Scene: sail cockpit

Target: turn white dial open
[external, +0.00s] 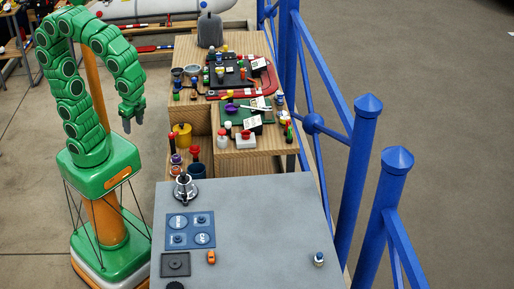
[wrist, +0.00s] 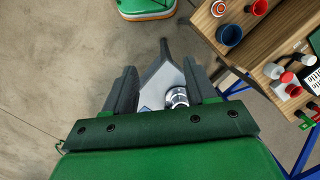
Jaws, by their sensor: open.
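No dial shows plainly as white, so I cannot tell which one is meant. A small round knob, pale with a dark blue top (external: 319,259), stands near the right side of the grey table. A silver round fitting with a black top (external: 186,187) stands at the table's far left corner. A silver round fitting also shows in the wrist view (wrist: 177,97), beyond and below my fingers. My gripper (external: 127,123) hangs raised left of the benches, apart from everything. In the wrist view my gripper (wrist: 163,85) has its fingers spread with nothing held between them.
The grey table (external: 265,225) bears blue panels (external: 190,230), a dark square plate (external: 175,264) and a small orange item (external: 211,257). The wooden bench (external: 259,161) behind is crowded with cups and small tools. A blue railing (external: 359,180) runs along the right.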

